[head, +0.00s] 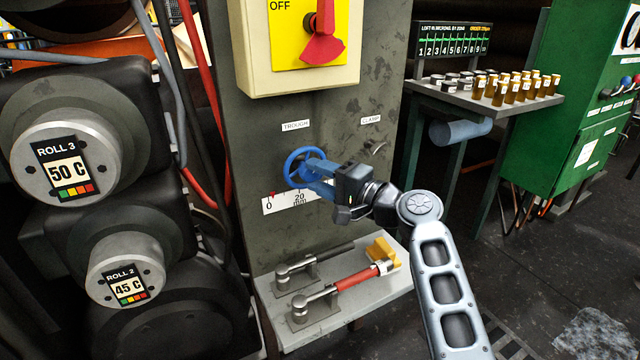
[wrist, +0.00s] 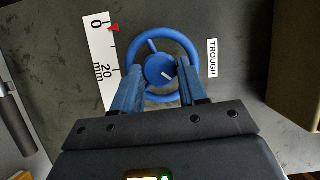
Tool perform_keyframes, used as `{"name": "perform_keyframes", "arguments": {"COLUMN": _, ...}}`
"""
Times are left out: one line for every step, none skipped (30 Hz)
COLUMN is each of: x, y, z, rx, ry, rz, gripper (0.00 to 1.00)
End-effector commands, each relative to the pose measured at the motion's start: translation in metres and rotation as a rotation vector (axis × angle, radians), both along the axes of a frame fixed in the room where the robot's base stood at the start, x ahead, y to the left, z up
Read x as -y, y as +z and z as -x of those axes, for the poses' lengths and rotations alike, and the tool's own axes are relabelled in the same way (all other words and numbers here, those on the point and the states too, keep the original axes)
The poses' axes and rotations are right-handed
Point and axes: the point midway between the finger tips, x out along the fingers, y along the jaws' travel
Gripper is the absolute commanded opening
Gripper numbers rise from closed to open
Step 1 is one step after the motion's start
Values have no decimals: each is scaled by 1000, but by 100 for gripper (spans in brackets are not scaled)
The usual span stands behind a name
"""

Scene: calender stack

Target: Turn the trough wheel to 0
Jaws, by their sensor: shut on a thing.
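The blue trough wheel (head: 304,158) is on the grey machine panel, below the TROUGH label (head: 295,126). The white scale (head: 285,203) reads 0 and 20 mm. Its small red pointer (head: 271,195) is close to the 0; in the wrist view the pointer (wrist: 114,28) looks slightly on the 20 side of it.
A red OFF switch (head: 322,40) is above the wheel. A CLAMP label (head: 370,119) and small knob are to the right. A shelf below (head: 345,309) holds two levers, one with a red grip (head: 356,279). Rolls are at left; a table with bottles (head: 490,98) stands at right.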

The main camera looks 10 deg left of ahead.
Motion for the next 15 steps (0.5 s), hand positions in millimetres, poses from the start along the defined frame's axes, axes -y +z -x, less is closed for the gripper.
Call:
{"name": "perform_keyframes", "arguments": {"x": -1, "y": -6, "z": 1, "rx": -28, "ry": 3, "rz": -36, "gripper": 12}}
{"name": "perform_keyframes", "arguments": {"x": -1, "y": -6, "z": 1, "rx": -45, "ry": 2, "rz": -59, "gripper": 12}}
{"name": "perform_keyframes", "arguments": {"x": -1, "y": -6, "z": 1, "rx": -65, "ry": 2, "rz": -92, "gripper": 12}}
{"name": "perform_keyframes", "arguments": {"x": -2, "y": -7, "z": 1, "rx": -82, "ry": 2, "rz": -115, "gripper": 12}}
{"name": "perform_keyframes", "arguments": {"x": -2, "y": -7, "z": 1, "rx": -98, "ry": 2, "rz": -139, "gripper": 12}}
{"name": "perform_keyframes", "arguments": {"x": -2, "y": -7, "z": 1, "rx": -119, "ry": 2, "rz": -170, "gripper": 12}}
{"name": "perform_keyframes", "arguments": {"x": -2, "y": -8, "z": 1, "rx": -135, "ry": 2, "rz": -193, "gripper": 12}}
{"name": "perform_keyframes", "arguments": {"x": -2, "y": -8, "z": 1, "rx": -151, "ry": 2, "rz": -217, "gripper": 12}}
{"name": "perform_keyframes", "arguments": {"x": -2, "y": -8, "z": 1, "rx": -173, "ry": 2, "rz": -248, "gripper": 12}}
{"name": "perform_keyframes", "arguments": {"x": -2, "y": -8, "z": 1, "rx": -188, "ry": 3, "rz": -272, "gripper": 12}}
{"name": "perform_keyframes", "arguments": {"x": -2, "y": -9, "z": 1, "rx": -205, "ry": 3, "rz": -294, "gripper": 12}}
{"name": "perform_keyframes", "arguments": {"x": -2, "y": -9, "z": 1, "rx": -225, "ry": 2, "rz": -327, "gripper": 12}}
{"name": "perform_keyframes", "arguments": {"x": -2, "y": -9, "z": 1, "rx": -240, "ry": 2, "rz": -349, "gripper": 12}}
{"name": "perform_keyframes", "arguments": {"x": -2, "y": -9, "z": 2, "rx": -256, "ry": 2, "rz": -371, "gripper": 12}}
{"name": "perform_keyframes", "arguments": {"x": -3, "y": -9, "z": 2, "rx": -276, "ry": 3, "rz": -400, "gripper": 12}}
